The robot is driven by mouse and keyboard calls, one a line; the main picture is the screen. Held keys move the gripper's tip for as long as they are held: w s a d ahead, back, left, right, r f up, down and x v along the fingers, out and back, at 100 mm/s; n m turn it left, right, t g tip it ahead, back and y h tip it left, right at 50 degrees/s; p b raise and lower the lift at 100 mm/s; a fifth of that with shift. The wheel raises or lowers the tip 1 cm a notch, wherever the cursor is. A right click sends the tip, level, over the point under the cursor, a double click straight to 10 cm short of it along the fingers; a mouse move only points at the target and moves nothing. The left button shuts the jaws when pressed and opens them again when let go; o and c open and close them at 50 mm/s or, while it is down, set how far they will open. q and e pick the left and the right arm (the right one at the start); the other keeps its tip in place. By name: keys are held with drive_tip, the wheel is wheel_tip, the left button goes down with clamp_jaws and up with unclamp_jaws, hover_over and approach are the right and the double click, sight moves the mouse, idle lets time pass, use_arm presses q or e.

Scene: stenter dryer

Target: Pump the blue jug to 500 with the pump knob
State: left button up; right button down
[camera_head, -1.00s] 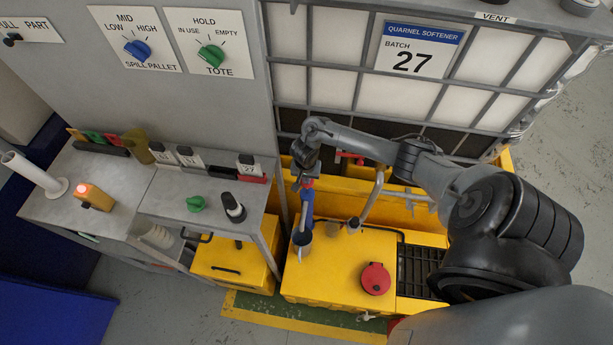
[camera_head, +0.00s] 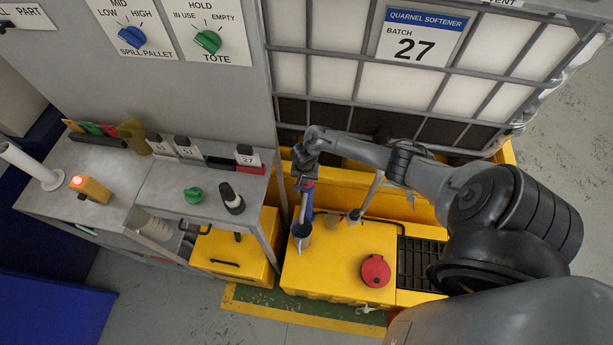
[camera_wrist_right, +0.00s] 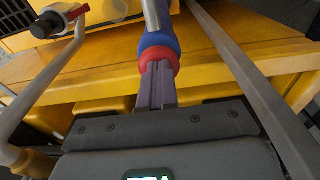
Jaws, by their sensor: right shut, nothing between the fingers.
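No knob in view is legibly marked as pump. My left gripper is out of view.
A caged white tank (camera_head: 415,83) stands behind the platform. A bent metal pipe (camera_head: 371,193) rises beside my right gripper, and a red cap (camera_head: 375,271) lies nearer the front. An orange box with a lit lamp (camera_head: 91,188) is on the left bench.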

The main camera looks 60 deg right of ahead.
drive_tip(key=shift+s+f, duration=0.25)
drive_tip(key=shift+f, duration=0.05)
drive_tip(key=shift+r+p, duration=0.4)
drive_tip(key=shift+p, duration=0.1)
drive_tip(key=r+p, duration=0.1)
drive_tip(key=p, duration=0.1)
drive_tip(key=r+p, duration=0.1)
drive_tip(key=r, duration=0.1)
drive_tip(key=r+p, duration=0.2)
drive_tip(key=shift+w+a+p, duration=0.1)
drive_tip(key=shift+a+p, duration=0.15)
drive_tip(key=shift+p, duration=0.1)
wheel_tip(320, 180, up, 9)
drive_tip(key=a+p, duration=0.1)
drive_tip(key=p, duration=0.2)
drive_tip(key=shift+f, duration=0.15)
